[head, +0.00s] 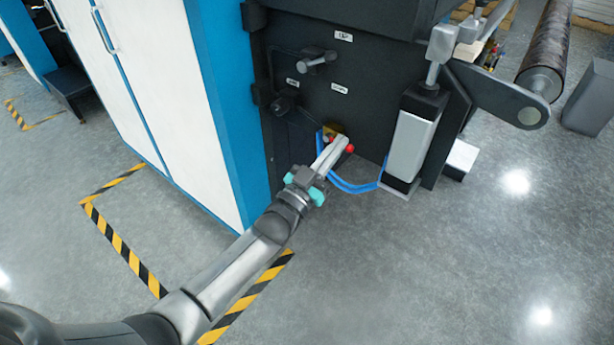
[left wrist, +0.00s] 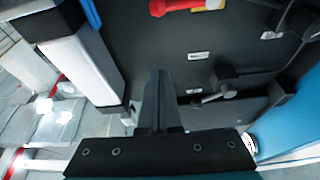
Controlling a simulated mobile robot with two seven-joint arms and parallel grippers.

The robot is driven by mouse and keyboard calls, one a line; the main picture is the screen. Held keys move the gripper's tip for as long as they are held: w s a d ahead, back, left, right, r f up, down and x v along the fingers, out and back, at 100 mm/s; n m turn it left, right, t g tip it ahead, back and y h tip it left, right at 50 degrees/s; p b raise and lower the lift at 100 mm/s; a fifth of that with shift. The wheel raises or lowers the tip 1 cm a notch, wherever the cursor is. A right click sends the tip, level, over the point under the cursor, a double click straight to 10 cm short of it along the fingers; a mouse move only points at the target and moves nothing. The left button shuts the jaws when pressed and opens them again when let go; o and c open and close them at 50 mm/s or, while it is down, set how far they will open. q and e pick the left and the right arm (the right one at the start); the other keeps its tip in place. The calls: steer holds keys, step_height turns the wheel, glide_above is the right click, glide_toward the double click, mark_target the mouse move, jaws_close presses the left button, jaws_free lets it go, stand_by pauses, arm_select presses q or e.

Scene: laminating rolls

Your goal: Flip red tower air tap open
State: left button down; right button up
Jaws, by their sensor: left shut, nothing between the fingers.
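The red air tap (head: 349,148) is low on the dark machine panel, beside a small yellowish part and blue hoses (head: 358,188). My left gripper (head: 340,143) reaches it from the lower left, fingers shut and empty. The fingers cover part of the tap, so I cannot tell from the head view whether they touch it. My right gripper is not in view.
The black machine panel (head: 372,95) carries a small lever (head: 318,61) and white labels. A grey cylinder (head: 412,143) stands right of the tap. A white and blue cabinet (head: 185,90) stands close on the left. A dark roll (head: 548,55) is at upper right. Floor in front is clear.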

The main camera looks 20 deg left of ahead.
arm_select(q)
steer(key=p+v, duration=0.1)
steer(key=v, duration=0.8)
steer(key=shift+w+a, duration=0.15)
steer(key=shift+a, duration=0.15)
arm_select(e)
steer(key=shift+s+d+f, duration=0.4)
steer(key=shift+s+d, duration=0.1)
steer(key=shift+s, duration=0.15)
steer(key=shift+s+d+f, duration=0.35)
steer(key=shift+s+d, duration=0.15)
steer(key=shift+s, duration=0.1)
